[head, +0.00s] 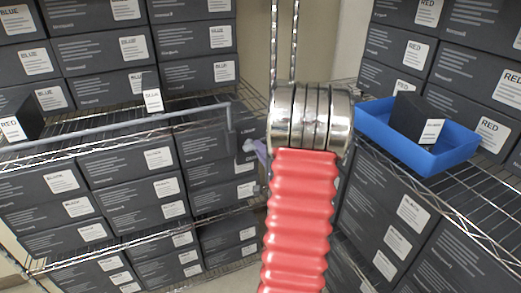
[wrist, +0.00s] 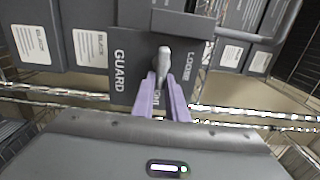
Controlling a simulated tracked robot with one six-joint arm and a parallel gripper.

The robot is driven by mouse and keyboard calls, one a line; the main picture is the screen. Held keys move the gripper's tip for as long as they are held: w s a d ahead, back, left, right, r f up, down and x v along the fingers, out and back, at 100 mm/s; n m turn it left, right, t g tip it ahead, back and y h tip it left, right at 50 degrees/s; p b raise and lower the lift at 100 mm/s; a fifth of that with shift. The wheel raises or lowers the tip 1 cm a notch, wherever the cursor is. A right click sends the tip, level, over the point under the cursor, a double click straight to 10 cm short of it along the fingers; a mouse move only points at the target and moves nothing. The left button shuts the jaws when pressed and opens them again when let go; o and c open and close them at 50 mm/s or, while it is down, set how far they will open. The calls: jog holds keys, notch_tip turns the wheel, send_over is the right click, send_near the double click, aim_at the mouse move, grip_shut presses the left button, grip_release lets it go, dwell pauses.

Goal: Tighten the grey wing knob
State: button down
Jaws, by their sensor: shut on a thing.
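The grey wing knob (wrist: 163,62) shows in the wrist view, standing out in front of a dark panel (wrist: 122,82). The panel carries the white words "GUARD" on the left and "LOOSE" on the right, and further lettering below is partly covered. My gripper (wrist: 162,79) has two lilac fingers shut on the knob's near end. In the head view only a small lilac part of my gripper (head: 260,151) shows beside my red arm, which hides most of it and the panel.
Wire shelves (head: 80,141) with dark labelled boxes stand left and right. A grey bar (head: 120,130) runs along the left shelf. A blue tray (head: 455,152) holding a dark box sits on the right shelf. Boxes flank the panel closely in the wrist view.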

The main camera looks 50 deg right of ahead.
jog(key=shift+s+d+f, duration=0.15)
jog(key=shift+s+f, duration=0.05)
jog(key=shift+f, duration=0.05)
jog(key=c, duration=2.1)
grip_release()
jog(key=o, duration=0.3)
jog(key=shift+w+r, duration=0.1)
jog(key=shift+w, duration=0.05)
jog(key=shift+o, duration=0.2)
jog(key=v, duration=1.4)
jog(key=shift+w, duration=0.2)
